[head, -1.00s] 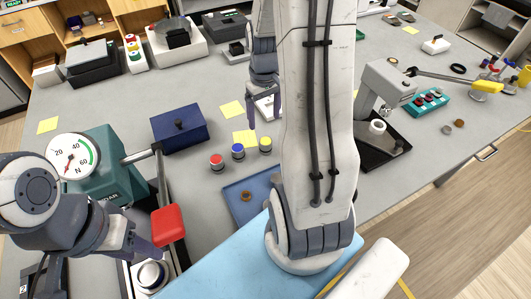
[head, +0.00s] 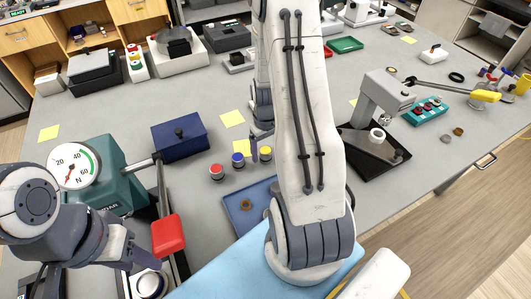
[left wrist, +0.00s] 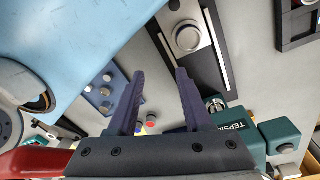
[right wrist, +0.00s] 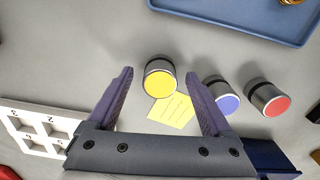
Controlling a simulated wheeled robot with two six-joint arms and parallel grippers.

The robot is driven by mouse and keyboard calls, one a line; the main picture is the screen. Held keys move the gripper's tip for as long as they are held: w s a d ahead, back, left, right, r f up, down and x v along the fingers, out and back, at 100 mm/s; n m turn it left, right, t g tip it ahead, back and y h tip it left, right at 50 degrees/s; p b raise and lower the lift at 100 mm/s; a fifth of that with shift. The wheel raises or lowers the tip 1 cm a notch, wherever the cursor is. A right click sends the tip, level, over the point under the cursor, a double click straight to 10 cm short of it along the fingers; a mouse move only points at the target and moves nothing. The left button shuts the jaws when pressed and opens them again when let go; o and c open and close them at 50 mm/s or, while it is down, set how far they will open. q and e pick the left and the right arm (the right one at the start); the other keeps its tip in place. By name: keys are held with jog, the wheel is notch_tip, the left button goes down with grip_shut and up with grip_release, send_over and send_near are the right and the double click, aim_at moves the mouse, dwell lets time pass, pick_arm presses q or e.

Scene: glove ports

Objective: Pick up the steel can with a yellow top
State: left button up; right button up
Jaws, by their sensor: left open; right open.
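The steel can with a yellow top (head: 265,154) stands upright on the grey table, at the right of a row with a blue-topped can (head: 238,160) and a red-topped can (head: 216,172). My right gripper (head: 261,136) is open and empty, close by the yellow-topped can. In the right wrist view the yellow-topped can (right wrist: 160,82) appears between the two open fingertips (right wrist: 160,75), with a gap on each side; its depth between them is hard to tell. The blue-topped can (right wrist: 222,98) is just beside the right finger. My left gripper (left wrist: 160,74) is open and empty, far from the cans.
A blue tray (head: 238,216) lies just in front of the cans. A dark blue box (head: 180,136) stands to their left and a yellow note (head: 232,118) lies behind. The teal gauge device (head: 110,160) with a red-ended lever (head: 167,236) is near my left gripper.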

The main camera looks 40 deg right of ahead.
jog(key=shift+f, duration=0.4)
jog(key=shift+c, duration=0.2)
grip_shut()
jog(key=shift+r, duration=0.15)
